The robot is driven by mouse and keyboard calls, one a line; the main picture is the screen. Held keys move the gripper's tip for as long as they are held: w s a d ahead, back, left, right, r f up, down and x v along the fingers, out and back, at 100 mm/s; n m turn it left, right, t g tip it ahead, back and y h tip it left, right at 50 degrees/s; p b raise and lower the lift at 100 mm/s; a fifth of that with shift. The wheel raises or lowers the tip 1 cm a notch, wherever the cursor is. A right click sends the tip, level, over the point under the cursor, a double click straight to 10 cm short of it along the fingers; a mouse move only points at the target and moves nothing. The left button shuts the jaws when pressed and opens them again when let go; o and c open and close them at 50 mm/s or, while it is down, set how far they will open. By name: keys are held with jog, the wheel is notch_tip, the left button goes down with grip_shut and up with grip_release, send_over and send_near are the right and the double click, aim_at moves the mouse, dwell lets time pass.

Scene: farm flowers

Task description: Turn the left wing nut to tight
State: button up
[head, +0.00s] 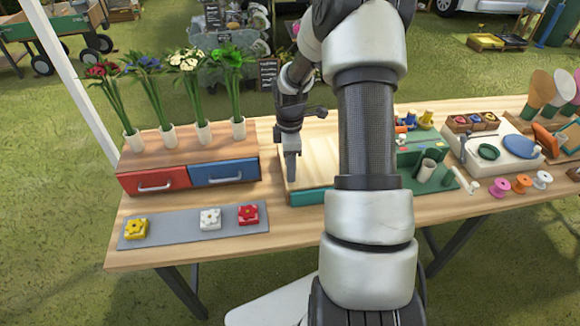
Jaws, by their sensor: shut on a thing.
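A flat press with a pale wooden top (318,160) and a teal base (312,196) lies at the middle of the table. My gripper (291,180) points down at the left edge of the press, with its fingers together on something small there. The left wing nut itself is hidden by the fingers, so its angle cannot be told. The right part of the press is hidden behind my arm, and no other wing nut shows.
Drawers, red (153,178) and blue (224,170), stand left of the press under several flower vases. A grey mat (180,226) with yellow, white and red flower blocks lies in front. Right of my arm are a green tray (412,158), spools (520,184) and a white board.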

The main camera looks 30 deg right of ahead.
jog(key=m, duration=0.2)
jog(key=m+b, duration=0.1)
jog(key=m, duration=0.1)
jog(key=shift+w+r+m, duration=0.15)
jog(key=shift+w+m, duration=0.05)
jog(key=shift+m, duration=0.1)
jog(key=m+b, duration=0.1)
jog(key=m, duration=0.3)
jog(key=shift+m, duration=0.3)
jog(key=m+b, duration=0.1)
jog(key=m, duration=0.3)
jog(key=shift+r+m, duration=0.1)
jog(key=shift+m, duration=0.2)
jog(key=m, duration=0.8)
jog(key=shift+d, duration=0.1)
jog(key=m, duration=0.4)
jog(key=shift+m, duration=0.3)
jog(key=m+p, duration=0.1)
jog(key=m, duration=0.3)
jog(key=shift+r+m+p, duration=0.1)
jog(key=shift+m+p, duration=0.2)
jog(key=shift+p, duration=0.05)
jog(key=shift+m+p, duration=0.7)
jog(key=shift+m, duration=1.3)
